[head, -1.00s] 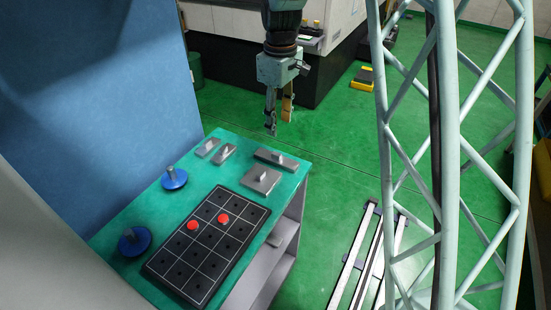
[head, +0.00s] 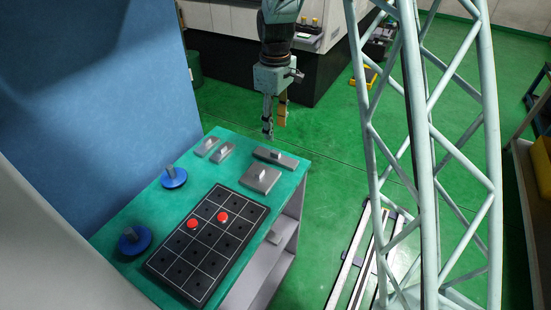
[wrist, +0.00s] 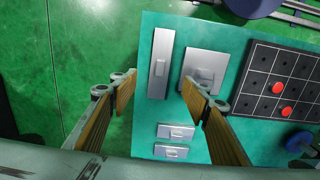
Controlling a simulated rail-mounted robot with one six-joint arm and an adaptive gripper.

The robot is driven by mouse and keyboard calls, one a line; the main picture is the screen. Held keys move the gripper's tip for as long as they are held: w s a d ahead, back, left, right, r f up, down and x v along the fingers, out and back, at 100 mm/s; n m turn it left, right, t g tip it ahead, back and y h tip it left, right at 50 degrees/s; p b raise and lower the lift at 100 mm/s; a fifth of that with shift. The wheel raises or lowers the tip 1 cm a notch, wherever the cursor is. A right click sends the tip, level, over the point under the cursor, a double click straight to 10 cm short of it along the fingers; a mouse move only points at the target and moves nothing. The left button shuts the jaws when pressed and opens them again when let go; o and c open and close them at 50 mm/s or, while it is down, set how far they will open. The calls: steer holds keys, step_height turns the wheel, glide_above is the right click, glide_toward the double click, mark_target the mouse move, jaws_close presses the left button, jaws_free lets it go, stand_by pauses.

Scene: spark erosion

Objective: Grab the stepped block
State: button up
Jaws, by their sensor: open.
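Several grey metal blocks, each with a smaller raised piece on top, lie on the teal table top (head: 140,200); I cannot tell for sure which one is called the stepped block. They are a long block (head: 288,162), a squarish block (head: 262,184) and two small blocks (head: 207,146) (head: 223,153). In the wrist view the long block (wrist: 160,75) shows between my fingers, and the squarish block (wrist: 217,58) is partly covered by the right finger. My gripper (head: 275,126) is open and empty, above and apart from the table's far end.
A black gridded board (head: 190,262) with two red discs (head: 223,217) lies on the table's near part. Two blue round-based pieces (head: 174,178) (head: 134,240) stand along the left edge. A blue wall (head: 100,90) borders the left. Green floor is open beyond the table.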

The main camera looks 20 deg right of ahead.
mark_target(276, 152)
steer(key=shift+f+b, duration=0.45)
steer(key=shift+f, duration=3.3)
steer(key=shift+f, duration=0.1)
steer(key=shift+f+b, duration=0.5)
steer(key=shift+f, duration=2)
steer(key=shift+c, duration=0.7)
steer(key=c, duration=1)
steer(key=shift+r, duration=0.1)
steer(key=shift+r+p, duration=0.75)
steer(key=shift+r, duration=4.15)
